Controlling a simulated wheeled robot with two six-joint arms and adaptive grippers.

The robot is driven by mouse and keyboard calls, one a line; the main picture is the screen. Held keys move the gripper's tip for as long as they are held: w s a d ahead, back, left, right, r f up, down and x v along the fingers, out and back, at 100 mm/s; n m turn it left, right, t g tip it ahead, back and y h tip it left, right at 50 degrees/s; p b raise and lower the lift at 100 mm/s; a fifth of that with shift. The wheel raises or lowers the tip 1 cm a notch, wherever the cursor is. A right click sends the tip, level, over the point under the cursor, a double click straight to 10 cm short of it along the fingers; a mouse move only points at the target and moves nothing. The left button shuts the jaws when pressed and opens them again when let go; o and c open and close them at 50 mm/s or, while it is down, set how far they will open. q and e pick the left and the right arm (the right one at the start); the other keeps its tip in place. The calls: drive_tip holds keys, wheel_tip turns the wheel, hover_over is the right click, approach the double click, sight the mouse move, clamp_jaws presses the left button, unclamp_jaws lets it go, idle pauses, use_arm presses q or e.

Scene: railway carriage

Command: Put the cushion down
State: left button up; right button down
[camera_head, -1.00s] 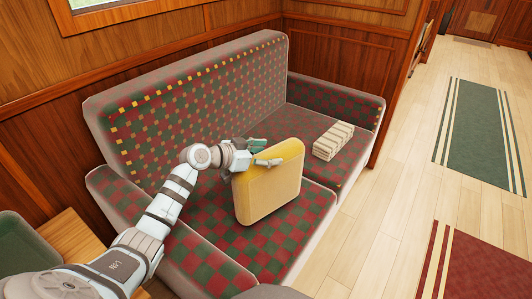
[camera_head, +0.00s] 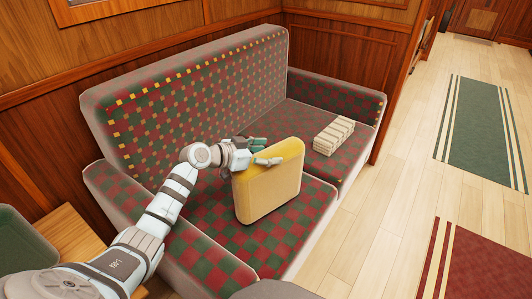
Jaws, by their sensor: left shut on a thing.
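The yellow cushion (camera_head: 268,185) stands upright at the near part of the checkered red and green sofa seat (camera_head: 222,228). Its lower edge appears at the seat, but I cannot tell for sure whether it touches. My left gripper (camera_head: 262,153) is shut on the cushion at its top left edge. My left arm comes in from the lower left over the sofa's near armrest. My right gripper is not in view.
A folded striped cloth-like bundle (camera_head: 334,136) lies on the far seat part. The sofa backrest (camera_head: 205,95) stands behind the cushion. A green rug (camera_head: 480,130) and a red rug (camera_head: 470,265) lie on the wooden floor at right. A wooden table (camera_head: 68,238) is at lower left.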

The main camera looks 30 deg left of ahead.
use_arm(q)
drive_tip(key=o, duration=2)
drive_tip(key=shift+o, duration=0.2)
drive_tip(key=shift+s, duration=0.1)
drive_tip(key=v, duration=1.1)
drive_tip(key=shift+a, duration=0.2)
drive_tip(key=shift+s+a+r, duration=0.1)
drive_tip(key=shift+s+r, duration=0.1)
drive_tip(key=shift+s, duration=0.1)
drive_tip(key=shift+c, duration=0.6)
clamp_jaws()
